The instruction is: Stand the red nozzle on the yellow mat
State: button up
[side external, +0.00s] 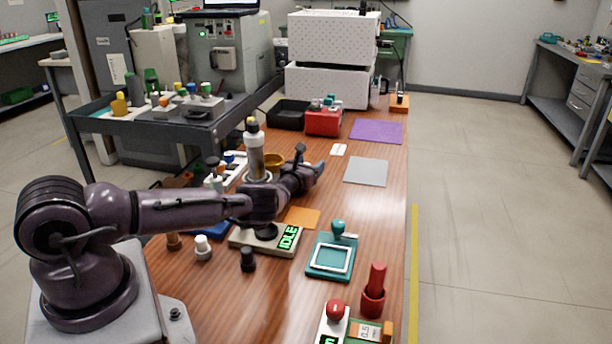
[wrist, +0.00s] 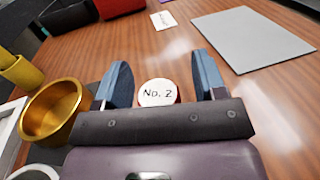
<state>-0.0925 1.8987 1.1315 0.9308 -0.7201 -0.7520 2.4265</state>
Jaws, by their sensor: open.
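My gripper (side external: 311,163) is open above the wooden bench, left of the grey mat. In the wrist view its two blue fingers (wrist: 162,80) stand on either side of a round white face marked "No. 2" (wrist: 158,93) with a reddish edge. I cannot tell whether this is the red nozzle, or whether the fingers touch it; its lower part is hidden by the gripper body. In the side view a red cylinder stands in a red cup (side external: 373,300) at the near right. No plainly yellow mat shows; an orange mat (side external: 303,217) lies beside my arm.
A brass bowl (wrist: 52,112) stands close left of my gripper in the wrist view. The grey mat (wrist: 250,38) is bare, as is the purple mat (side external: 376,131) farther back. A teal stamp station (side external: 331,257) and an "IDLE" display box (side external: 270,241) sit nearer.

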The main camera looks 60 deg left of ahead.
jog(key=c, duration=1)
jog(key=shift+c, duration=0.6)
jog(key=shift+r, duration=0.15)
